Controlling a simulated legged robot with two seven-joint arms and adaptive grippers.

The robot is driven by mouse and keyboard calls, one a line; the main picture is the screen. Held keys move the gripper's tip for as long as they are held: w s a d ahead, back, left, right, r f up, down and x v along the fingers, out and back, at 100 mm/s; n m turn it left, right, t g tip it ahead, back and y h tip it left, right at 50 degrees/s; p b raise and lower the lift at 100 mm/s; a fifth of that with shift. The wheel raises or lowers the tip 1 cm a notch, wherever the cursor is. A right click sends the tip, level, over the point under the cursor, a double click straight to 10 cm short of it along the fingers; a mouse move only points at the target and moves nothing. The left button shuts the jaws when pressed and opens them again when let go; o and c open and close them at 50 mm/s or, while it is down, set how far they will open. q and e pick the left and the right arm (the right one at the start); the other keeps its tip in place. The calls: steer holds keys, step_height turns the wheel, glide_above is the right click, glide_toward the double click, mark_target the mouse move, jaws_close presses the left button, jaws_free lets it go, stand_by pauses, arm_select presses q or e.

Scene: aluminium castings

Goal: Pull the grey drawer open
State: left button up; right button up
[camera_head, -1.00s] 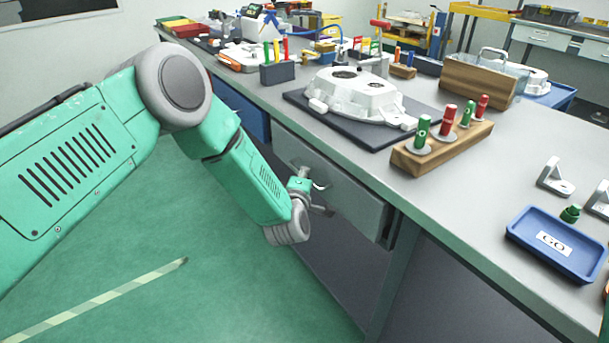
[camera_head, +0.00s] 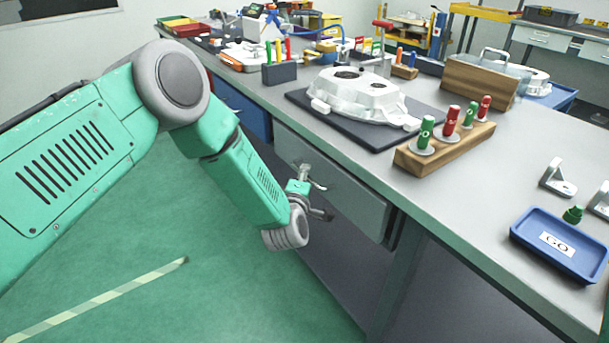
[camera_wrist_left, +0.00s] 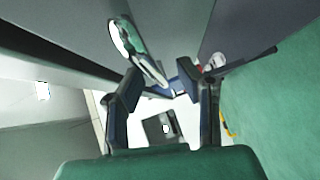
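The grey drawer (camera_head: 350,200) is under the bench top, in the middle of the head view. Its front stands slightly proud of the cabinet, with a dark gap at its right end. A metal handle (camera_head: 301,170) is on the front, partly hidden by my wrist; in the left wrist view a bright handle bar (camera_wrist_left: 150,66) runs down toward the fingers. My left gripper (camera_head: 320,200) is at the handle. In the left wrist view its fingers (camera_wrist_left: 158,86) are apart, with the bar's end between them; I cannot tell whether they touch it. My right gripper is not in view.
On the bench top are a white casting (camera_head: 362,95) on a dark mat, a wooden block (camera_head: 440,158) with green and red plugs, and a blue tray (camera_head: 530,245). A blue drawer (camera_head: 240,108) is left of the grey one. The green floor before the drawer is clear apart from my arm.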

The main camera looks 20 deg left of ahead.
arm_select(q)
steer(key=s+d+r, duration=0.1)
steer(key=s, duration=0.9)
steer(key=shift+s+d+r, duration=0.25)
steer(key=shift+s+d, duration=0.05)
steer(key=shift+d, duration=0.05)
